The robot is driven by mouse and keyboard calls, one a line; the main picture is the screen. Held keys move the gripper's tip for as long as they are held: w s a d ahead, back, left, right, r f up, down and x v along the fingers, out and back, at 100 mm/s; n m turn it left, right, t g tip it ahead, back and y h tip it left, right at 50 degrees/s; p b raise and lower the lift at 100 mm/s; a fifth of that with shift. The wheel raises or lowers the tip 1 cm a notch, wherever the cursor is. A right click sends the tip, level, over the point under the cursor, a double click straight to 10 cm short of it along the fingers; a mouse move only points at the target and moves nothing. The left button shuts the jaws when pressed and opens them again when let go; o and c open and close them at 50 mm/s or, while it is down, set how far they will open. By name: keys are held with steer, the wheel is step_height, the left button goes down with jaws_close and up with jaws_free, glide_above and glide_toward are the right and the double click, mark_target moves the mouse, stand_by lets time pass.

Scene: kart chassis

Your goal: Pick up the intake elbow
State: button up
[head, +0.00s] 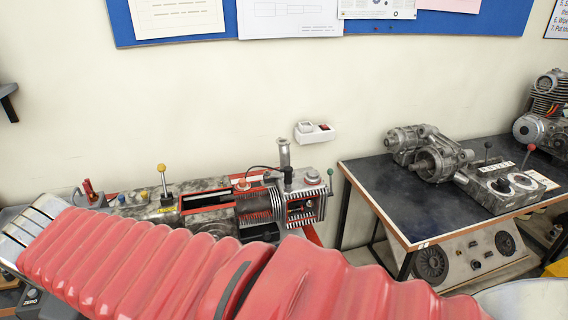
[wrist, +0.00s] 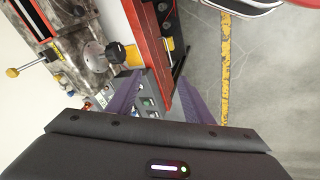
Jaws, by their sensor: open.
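I cannot pick out the intake elbow for sure in either view. My gripper (wrist: 159,76) shows in the wrist view as two dark purple fingers, spread apart with nothing held between them. It is over the front edge of a machine with a red-orange frame, with a small panel of buttons visible below and between the fingers. In the head view my red ribbed arm covers the lower foreground, and the gripper cannot be made out there.
A grey lathe-like machine (head: 205,190) stands against the wall. At right, a dark-topped bench (head: 372,190) carries a metal gear assembly (head: 432,155) and a lever control box (head: 505,188). An engine (head: 548,105) stands far right. Floor with a yellow line (wrist: 225,65) is open beside the machine.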

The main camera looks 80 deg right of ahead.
steer(key=d+n+g+h, duration=0.2)
steer(key=d+g+h, duration=0.1)
steer(key=d, duration=1)
steer(key=n+g+h, duration=0.4)
steer(key=n+g, duration=0.1)
steer(key=g, duration=0.5)
glide_toward(281, 163)
steer(key=shift+s+d+f, duration=0.25)
steer(key=shift+d+f, duration=0.15)
steer(key=shift+f, duration=0.05)
steer(key=shift+s+d+n, duration=0.25)
steer(key=shift+d+n, duration=0.05)
steer(key=shift+d, duration=0.05)
steer(key=shift+x, duration=4.25)
